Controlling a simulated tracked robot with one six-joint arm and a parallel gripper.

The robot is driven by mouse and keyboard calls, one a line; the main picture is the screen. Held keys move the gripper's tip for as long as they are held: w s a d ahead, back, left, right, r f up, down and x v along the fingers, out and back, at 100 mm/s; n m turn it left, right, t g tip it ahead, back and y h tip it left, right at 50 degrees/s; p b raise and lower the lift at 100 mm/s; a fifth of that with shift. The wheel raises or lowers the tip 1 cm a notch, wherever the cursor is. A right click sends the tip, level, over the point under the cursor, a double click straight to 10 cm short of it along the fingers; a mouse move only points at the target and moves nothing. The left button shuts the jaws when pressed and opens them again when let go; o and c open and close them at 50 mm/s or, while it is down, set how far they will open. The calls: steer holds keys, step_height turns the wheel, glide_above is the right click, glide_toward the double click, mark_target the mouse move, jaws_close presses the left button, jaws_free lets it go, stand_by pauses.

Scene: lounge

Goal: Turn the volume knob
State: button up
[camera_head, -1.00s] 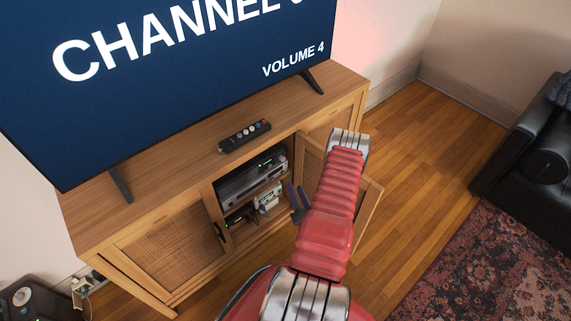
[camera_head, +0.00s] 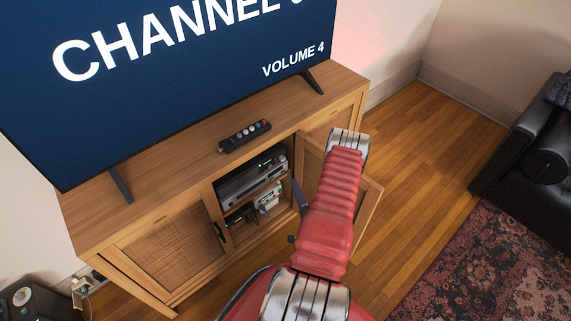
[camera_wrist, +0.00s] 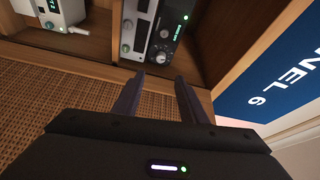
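The receiver (camera_head: 252,182) is a silver-and-dark box on the upper shelf of the open middle bay of a wooden cabinet. In the wrist view the receiver (camera_wrist: 150,30) appears turned on its side, with green lights. A larger round knob (camera_wrist: 162,54) and smaller knobs show on its front; I cannot read which is for volume. My gripper (camera_wrist: 158,100) has two dark fingers spread apart with nothing between them. They point at the receiver's front, apart from it. In the head view my arm partly hides the gripper. The television (camera_head: 170,70) shows "VOLUME 4".
An open cabinet door (camera_head: 367,208) stands beside my arm, on the right. Another device (camera_head: 268,197) sits on the shelf below the receiver. A remote (camera_head: 245,135) lies on the cabinet top (camera_head: 160,190). Wooden floor (camera_head: 410,140) is clear to the right, before a black sofa (camera_head: 540,150).

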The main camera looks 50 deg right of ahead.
mark_target(284, 160)
steer(key=x, duration=1.3)
steer(key=shift+w+d+r, duration=0.1)
steer(key=shift+w+d, duration=0.1)
steer(key=shift+w, duration=0.05)
jaws_close()
